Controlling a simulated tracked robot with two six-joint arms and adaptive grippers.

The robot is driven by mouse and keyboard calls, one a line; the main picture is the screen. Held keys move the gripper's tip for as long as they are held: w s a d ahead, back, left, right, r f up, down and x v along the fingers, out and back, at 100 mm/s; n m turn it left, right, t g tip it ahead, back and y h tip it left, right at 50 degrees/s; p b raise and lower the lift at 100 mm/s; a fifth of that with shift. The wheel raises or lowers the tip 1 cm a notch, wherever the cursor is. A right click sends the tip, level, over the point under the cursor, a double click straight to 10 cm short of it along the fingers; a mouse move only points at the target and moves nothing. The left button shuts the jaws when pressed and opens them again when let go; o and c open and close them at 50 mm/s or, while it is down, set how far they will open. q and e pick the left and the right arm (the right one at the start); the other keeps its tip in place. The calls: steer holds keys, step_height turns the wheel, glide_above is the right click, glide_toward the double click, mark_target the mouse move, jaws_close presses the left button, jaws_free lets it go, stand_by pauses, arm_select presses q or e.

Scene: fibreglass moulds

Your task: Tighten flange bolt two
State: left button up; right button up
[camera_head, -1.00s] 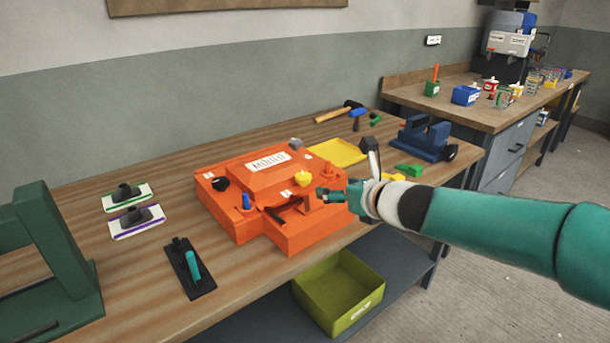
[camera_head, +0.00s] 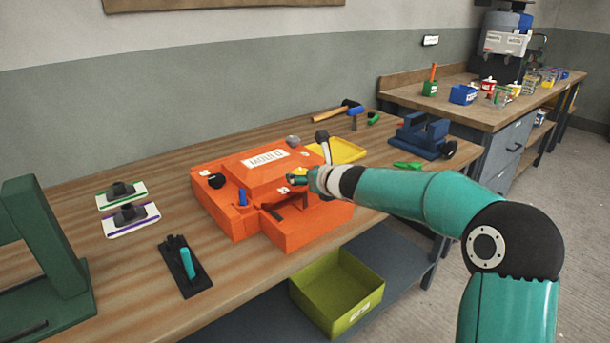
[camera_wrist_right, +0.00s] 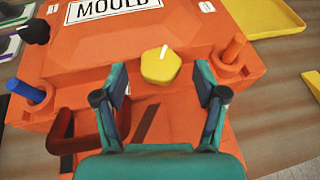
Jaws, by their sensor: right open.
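The orange mould (camera_head: 215,205) with a white MOULD label stands on the wooden bench. A yellow knob with a white mark (camera_wrist_right: 161,65) sits on its flange, in front of the label in the right wrist view. A blue bolt (camera_wrist_right: 27,91) stands at the left of the flange, and it also shows in the head view (camera_head: 242,197). An orange bolt (camera_wrist_right: 234,49) stands at the right. My right gripper (camera_wrist_right: 161,92) is open and empty, its fingers on either side of the space just short of the yellow knob. In the head view my right gripper (camera_head: 297,180) largely hides the knob. My left gripper is not in view.
A yellow tray (camera_head: 347,150) lies behind my right arm. A blue vise (camera_head: 420,138) stands to the right. A black trowel with a teal handle (camera_head: 186,265) lies at the front left. A green bin (camera_head: 340,290) is on the lower shelf.

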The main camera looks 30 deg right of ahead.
steer(key=shift+w+f, duration=0.1)
steer(key=shift+w, duration=0.2)
steer(key=c, duration=1.1)
steer(key=shift+f+b, duration=0.2)
steer(key=shift+b, duration=0.3)
steer(key=m+h+b, duration=0.1)
steer(key=b, duration=0.2)
steer(key=shift+a+f, duration=0.1)
steer(key=shift+a, duration=0.05)
steer(key=shift+r+m+h+b, duration=0.3)
steer(key=shift+h+b, duration=0.1)
steer(key=shift+b, duration=0.15)
steer(key=o, duration=1.1)
